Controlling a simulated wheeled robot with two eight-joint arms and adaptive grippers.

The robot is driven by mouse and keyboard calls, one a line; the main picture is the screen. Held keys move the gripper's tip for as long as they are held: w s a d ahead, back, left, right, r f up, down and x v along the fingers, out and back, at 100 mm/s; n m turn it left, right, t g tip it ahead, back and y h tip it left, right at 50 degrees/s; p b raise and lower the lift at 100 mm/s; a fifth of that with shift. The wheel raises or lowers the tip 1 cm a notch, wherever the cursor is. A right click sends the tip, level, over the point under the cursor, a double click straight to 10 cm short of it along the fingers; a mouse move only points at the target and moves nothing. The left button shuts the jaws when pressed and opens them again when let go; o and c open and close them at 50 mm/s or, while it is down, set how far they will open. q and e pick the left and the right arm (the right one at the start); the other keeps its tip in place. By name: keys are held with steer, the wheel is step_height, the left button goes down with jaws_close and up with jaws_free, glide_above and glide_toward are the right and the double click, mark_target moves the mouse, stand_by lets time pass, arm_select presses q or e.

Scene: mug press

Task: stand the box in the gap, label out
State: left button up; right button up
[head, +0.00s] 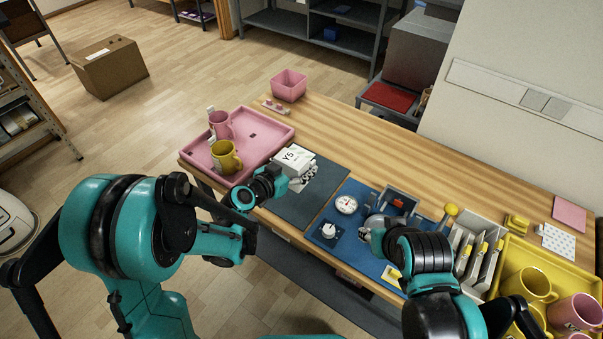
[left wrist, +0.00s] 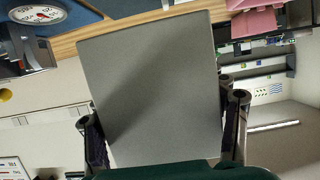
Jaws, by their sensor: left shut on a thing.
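A white box (head: 294,159) marked "Y5" is in my left gripper (head: 291,181), at the dark grey mat (head: 312,207) in the head view. In the left wrist view the box shows a plain grey face (left wrist: 155,85) between the two fingers, which close on its sides. The marking faces upward in the head view. I cannot tell whether the box touches the mat. My right gripper (head: 371,235) is by the grey press (head: 381,221) on the blue mat; its fingers are too small to read. The gap is not clearly identifiable.
A pink tray (head: 262,122) with pink and yellow mugs lies left of the box. A dial scale (head: 346,204) stands on the blue mat. Upright pale panels (head: 479,258) and a yellow tray (head: 564,265) with mugs are at the right. The table's back strip is mostly clear.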

arm_select(q)
steer(key=w+f, duration=0.1)
steer(key=w, duration=0.1)
steer(key=w+d+f+b, duration=0.1)
steer(key=w+f, duration=0.1)
steer(key=w, duration=0.1)
steer(key=w+f+b, duration=0.1)
steer(key=w, duration=0.1)
steer(key=shift+w+d+f, duration=0.2)
steer(key=shift+d+f, duration=0.1)
step_height(320, 180, down, 4)
steer(key=b, duration=0.2)
steer(key=shift+f+b, duration=0.15)
steer(key=shift+b, duration=0.15)
steer(key=shift+r, duration=0.2)
steer(key=o, duration=1.5)
steer(key=shift+f, duration=0.1)
steer(key=shift+c, duration=0.2)
steer(key=p+v, duration=0.3)
steer(key=v, duration=0.8)
steer(key=shift+s+a+r, duration=0.15)
steer(key=shift+s+r, duration=0.05)
steer(key=shift+r, duration=0.05)
steer(key=shift+s+a+r, duration=0.1)
steer(key=shift+s+r, duration=0.05)
steer(key=shift+s, duration=0.1)
